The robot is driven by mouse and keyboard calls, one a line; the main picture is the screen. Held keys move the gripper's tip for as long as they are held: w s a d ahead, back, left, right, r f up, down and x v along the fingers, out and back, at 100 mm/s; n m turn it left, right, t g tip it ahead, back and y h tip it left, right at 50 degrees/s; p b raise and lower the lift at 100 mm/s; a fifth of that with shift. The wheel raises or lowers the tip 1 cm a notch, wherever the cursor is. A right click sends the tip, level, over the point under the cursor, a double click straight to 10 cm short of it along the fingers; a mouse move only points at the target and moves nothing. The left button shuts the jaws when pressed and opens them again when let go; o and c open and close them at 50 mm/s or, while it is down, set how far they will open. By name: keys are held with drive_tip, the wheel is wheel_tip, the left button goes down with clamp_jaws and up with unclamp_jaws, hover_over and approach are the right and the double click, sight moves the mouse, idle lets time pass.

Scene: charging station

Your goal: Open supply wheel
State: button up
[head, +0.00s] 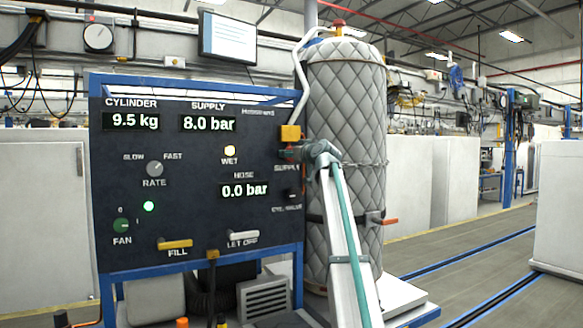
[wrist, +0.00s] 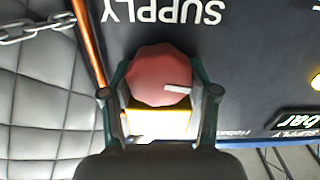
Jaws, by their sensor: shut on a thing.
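The supply wheel (wrist: 155,77) is a round red knob with a pale mark near its edge. It fills the space between the fingers in the wrist view, and my gripper (wrist: 160,88) is shut on it, one finger on each side. A yellow block (wrist: 158,122) shows just below the wheel in that view. In the head view my gripper (head: 297,152) is at the panel's right edge, by the SUPPLY lettering, and largely hides the wheel. The dark panel (head: 210,205) reads supply 8.0 bar, hose 0.0 bar and cylinder 9.5 kg.
A quilted grey cylinder (head: 345,110) stands right behind my arm, with a chain around it. An orange pipe (wrist: 88,45) runs close beside the wheel. The panel also bears a yellow FILL handle (head: 175,244) and a pale LET OFF handle (head: 243,236). Open floor lies to the right.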

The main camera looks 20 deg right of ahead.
drive_tip(key=shift+n+b, duration=1.1)
drive_tip(key=shift+b, duration=0.05)
drive_tip(key=o, duration=0.9)
drive_tip(key=shift+s, duration=0.15)
drive_tip(key=s, duration=0.7)
drive_tip(key=s+d, duration=0.1)
drive_tip(key=s, duration=0.3)
drive_tip(key=shift+s, duration=0.35)
